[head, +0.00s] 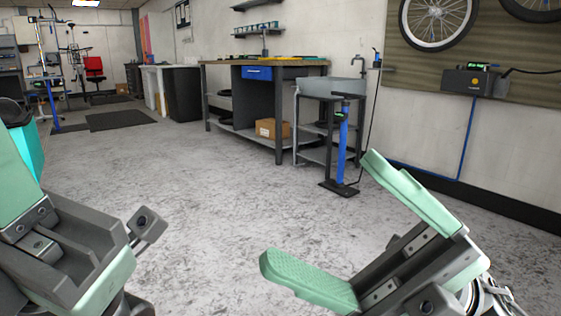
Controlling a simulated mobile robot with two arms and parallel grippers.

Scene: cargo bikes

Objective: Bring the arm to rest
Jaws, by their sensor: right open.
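My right gripper (316,212) is in the lower right of the head view. Its two green finger pads stand wide apart, with nothing between them but floor behind. My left gripper (75,255) is at the lower left edge, partly cut off by the frame. Its green and grey parts show, but whether its jaws are open or shut is not clear. Neither gripper touches anything that I can see.
A workbench (268,63) with a blue drawer stands at the back middle. A grey sink stand (325,88) and a blue floor pump (342,145) are beside it. A teal object (27,148) is at the left edge. The grey floor (200,180) between is clear.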

